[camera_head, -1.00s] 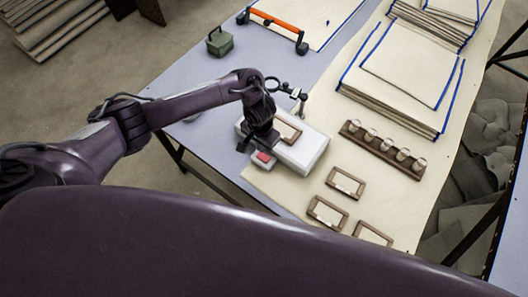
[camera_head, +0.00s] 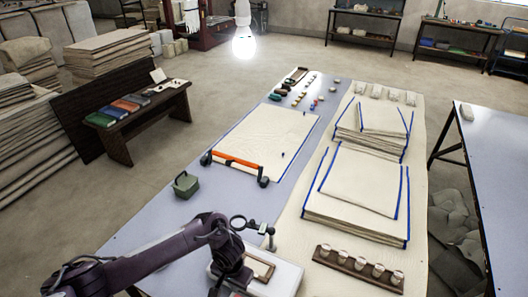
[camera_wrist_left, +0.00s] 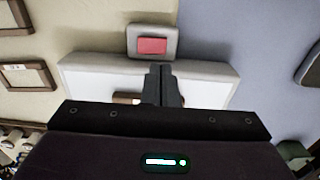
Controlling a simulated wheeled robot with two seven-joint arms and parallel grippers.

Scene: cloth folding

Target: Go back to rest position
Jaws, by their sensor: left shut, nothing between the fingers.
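My left arm comes in low at the left in the head view, and its gripper (camera_head: 220,291) is at the bottom edge by the white box (camera_head: 286,279), partly cut off. In the left wrist view the fingers (camera_wrist_left: 163,72) are shut together with nothing between them. They are in front of the white box (camera_wrist_left: 92,78) and point toward a small grey block with a red top (camera_wrist_left: 152,45). I cannot tell the exact gap to either. My right gripper is not in view.
Stacked blue-edged cloths (camera_head: 357,196) lie on the table. Nearby are an orange-handled tool (camera_head: 237,161), a green box (camera_head: 186,184), a magnifier (camera_head: 238,223) and a wooden rack of rollers (camera_head: 358,267). Wooden frames (camera_wrist_left: 30,76) lie beside the white box.

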